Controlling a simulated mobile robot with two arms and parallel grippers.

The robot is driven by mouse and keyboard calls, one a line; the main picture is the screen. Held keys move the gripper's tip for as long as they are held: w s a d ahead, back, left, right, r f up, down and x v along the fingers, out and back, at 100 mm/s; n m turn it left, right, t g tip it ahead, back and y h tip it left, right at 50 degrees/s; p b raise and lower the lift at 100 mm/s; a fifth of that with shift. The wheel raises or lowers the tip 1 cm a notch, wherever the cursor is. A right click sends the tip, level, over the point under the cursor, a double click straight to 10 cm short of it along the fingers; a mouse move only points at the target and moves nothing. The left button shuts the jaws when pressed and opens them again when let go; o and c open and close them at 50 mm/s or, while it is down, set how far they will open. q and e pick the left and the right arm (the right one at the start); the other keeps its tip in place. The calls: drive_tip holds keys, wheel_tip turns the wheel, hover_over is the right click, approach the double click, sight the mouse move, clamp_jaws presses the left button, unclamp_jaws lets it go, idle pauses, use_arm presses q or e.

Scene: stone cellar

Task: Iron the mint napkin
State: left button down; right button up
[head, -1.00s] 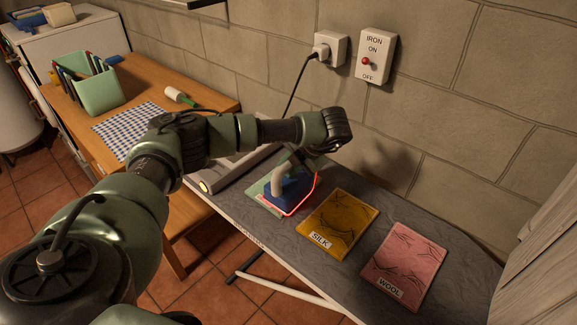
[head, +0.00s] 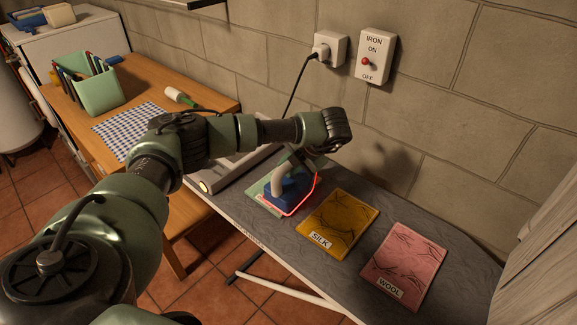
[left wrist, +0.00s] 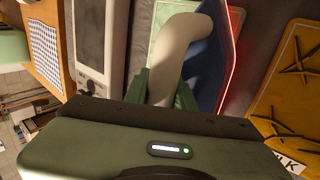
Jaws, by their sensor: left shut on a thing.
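The iron (head: 283,199) has a blue body, a cream handle (head: 277,183) and a glowing red edge. It sits over the mint napkin (head: 256,189) on the ironing board (head: 350,273) and hides much of that napkin. My left gripper (head: 294,166) reaches down over the iron and is shut on its handle. In the left wrist view the green fingers (left wrist: 165,90) are around the handle, with the blue body to the right. Strips of the mint napkin (left wrist: 160,14) show beside the iron. My right gripper is not in view.
A yellow SILK cloth (head: 337,222) and a pink WOOL cloth (head: 404,265), both creased, lie to the right of the iron. An IRON switch (head: 375,55) and plugged socket (head: 329,49) are on the wall. A wooden desk (head: 140,85) stands at left.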

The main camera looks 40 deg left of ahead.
use_arm(q)
wheel_tip(320, 180, up, 6)
drive_tip(key=p, duration=0.3)
drive_tip(key=shift+p, duration=0.35)
drive_tip(key=shift+w, duration=0.15)
idle(0.3)
drive_tip(key=shift+r, duration=0.1)
idle(0.4)
